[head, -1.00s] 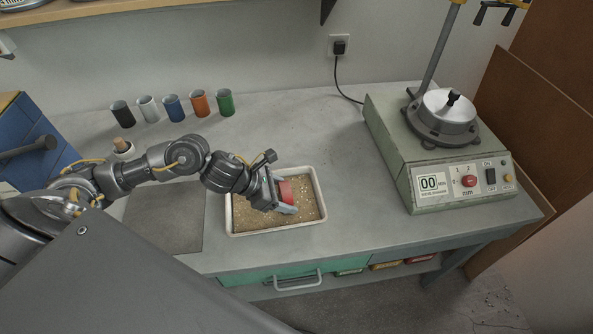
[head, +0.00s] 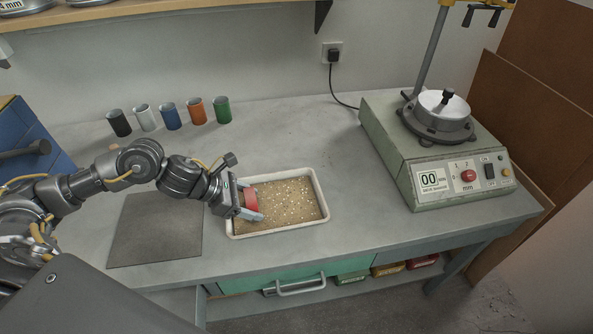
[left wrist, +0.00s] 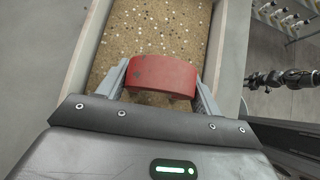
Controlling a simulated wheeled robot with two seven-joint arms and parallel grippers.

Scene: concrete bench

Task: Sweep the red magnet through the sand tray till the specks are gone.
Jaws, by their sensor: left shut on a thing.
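The red magnet (head: 250,199) is between the fingers of my left gripper (head: 252,208), which is shut on it at the left end of the sand tray. The left wrist view shows the magnet (left wrist: 162,76) spanning the two grey fingers, with a few dark specks on its face. The white-rimmed tray (head: 326,205) holds brown sand (head: 290,200) scattered with pale and dark specks. I cannot tell whether the magnet touches the sand. My right gripper is not in view.
A dark flat mat (head: 155,235) lies left of the tray. Several coloured cups (head: 170,116) stand in a row behind. A sieve shaker machine (head: 435,150) stands to the right. The bench between the cups and the machine is clear.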

